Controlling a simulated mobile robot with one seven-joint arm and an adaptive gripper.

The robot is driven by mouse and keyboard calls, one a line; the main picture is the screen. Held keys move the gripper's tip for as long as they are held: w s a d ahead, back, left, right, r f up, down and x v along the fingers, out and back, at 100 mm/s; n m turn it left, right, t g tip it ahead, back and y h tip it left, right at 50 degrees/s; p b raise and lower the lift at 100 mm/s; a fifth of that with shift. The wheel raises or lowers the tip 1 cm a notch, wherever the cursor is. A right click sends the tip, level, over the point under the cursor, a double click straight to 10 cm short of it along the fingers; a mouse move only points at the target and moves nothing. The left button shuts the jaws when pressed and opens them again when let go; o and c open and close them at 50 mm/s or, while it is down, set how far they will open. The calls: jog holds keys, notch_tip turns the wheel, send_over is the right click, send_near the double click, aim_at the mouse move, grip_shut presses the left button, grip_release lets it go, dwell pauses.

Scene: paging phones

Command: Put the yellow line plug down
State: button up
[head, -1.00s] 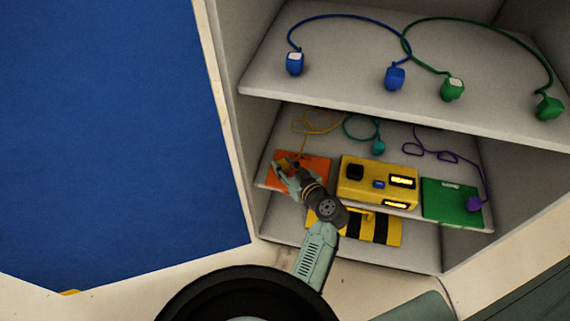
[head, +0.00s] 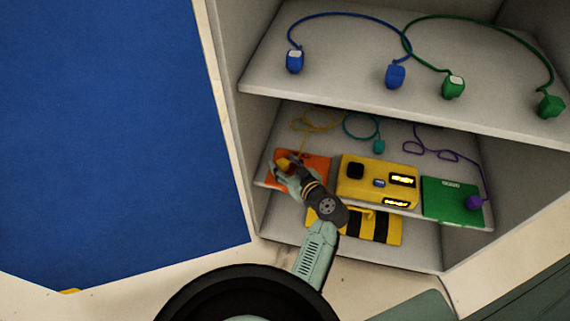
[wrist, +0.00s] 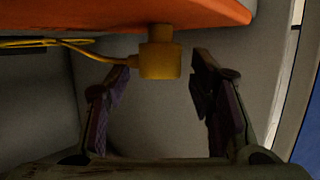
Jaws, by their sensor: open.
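The yellow line plug (wrist: 160,58) touches the orange mat (wrist: 150,14) in the wrist view, with its yellow cord running off to the left. My gripper (wrist: 160,95) is open, with one finger on each side of the plug and a gap on both sides. In the head view the plug (head: 284,163) shows at the tip of my gripper (head: 283,174), over the orange mat (head: 315,163) at the left end of the middle shelf. My fingers partly hide it there.
A yellow phone box (head: 347,190) stands just right of my wrist. A green mat (head: 445,203) with a purple plug (head: 474,203) lies further right. A teal plug (head: 379,146) is behind. The upper shelf (head: 340,85) overhangs, and the cabinet's left wall (head: 255,150) is close.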

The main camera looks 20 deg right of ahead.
jog(key=shift+s+d+r, duration=0.1)
jog(key=shift+s, duration=0.25)
jog(key=b+v, duration=0.2)
jog(key=v, duration=0.9)
jog(key=shift+r+b, duration=0.15)
jog(key=shift+b, duration=0.15)
jog(key=shift+s, duration=0.15)
